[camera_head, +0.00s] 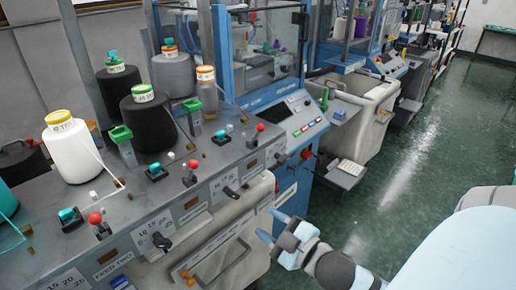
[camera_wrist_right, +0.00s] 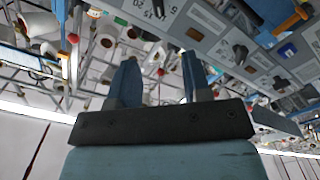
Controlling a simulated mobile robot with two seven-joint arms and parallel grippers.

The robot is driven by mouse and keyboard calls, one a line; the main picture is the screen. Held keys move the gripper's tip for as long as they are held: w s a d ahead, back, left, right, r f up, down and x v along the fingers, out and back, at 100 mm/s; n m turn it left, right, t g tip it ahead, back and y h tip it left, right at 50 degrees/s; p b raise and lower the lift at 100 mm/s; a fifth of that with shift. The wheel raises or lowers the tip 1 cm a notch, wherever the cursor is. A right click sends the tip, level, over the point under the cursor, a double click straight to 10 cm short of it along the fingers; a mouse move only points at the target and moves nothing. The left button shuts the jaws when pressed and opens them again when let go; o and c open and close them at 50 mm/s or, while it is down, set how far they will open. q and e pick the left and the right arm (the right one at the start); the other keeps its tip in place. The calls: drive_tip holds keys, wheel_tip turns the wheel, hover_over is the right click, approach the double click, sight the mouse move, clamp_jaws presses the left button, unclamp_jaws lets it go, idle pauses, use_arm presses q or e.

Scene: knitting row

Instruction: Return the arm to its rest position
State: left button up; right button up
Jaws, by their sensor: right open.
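My right gripper (camera_head: 272,226) is in the lower middle of the head view, in front of the knitting machine's front panel. Its two blue fingers are apart, with nothing visible between them. In the right wrist view the same gripper (camera_wrist_right: 157,80) points toward the machine, which looks upside down there, and its fingers are open and empty. My right arm (camera_head: 345,270) comes in from the lower right. My left gripper does not show in either view.
The knitting machine's grey panel (camera_head: 60,250) with red and teal knobs is on the left. Yarn cones, including a white one (camera_head: 72,150), stand above it. A blue control cabinet (camera_head: 300,135) and a pale bin (camera_head: 358,110) stand beyond. Green floor (camera_head: 420,150) is clear at right.

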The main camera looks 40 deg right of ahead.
drive_tip(key=shift+f, duration=0.1)
drive_tip(key=s+a+f+m+g, duration=0.1)
drive_tip(key=a+f+m+g, duration=0.1)
drive_tip(key=f, duration=0.6)
drive_tip(key=s+a+f+m+g+y+p, duration=0.1)
drive_tip(key=s+a+f+m+g, duration=0.1)
drive_tip(key=a+f, duration=0.3)
drive_tip(key=s+a+f+m+g, duration=0.1)
drive_tip(key=a+f+m+g, duration=0.1)
drive_tip(key=f, duration=0.9)
drive_tip(key=shift+s+a+g+y+p, duration=0.35)
drive_tip(key=shift+a+g, duration=0.15)
drive_tip(key=shift+a, duration=0.75)
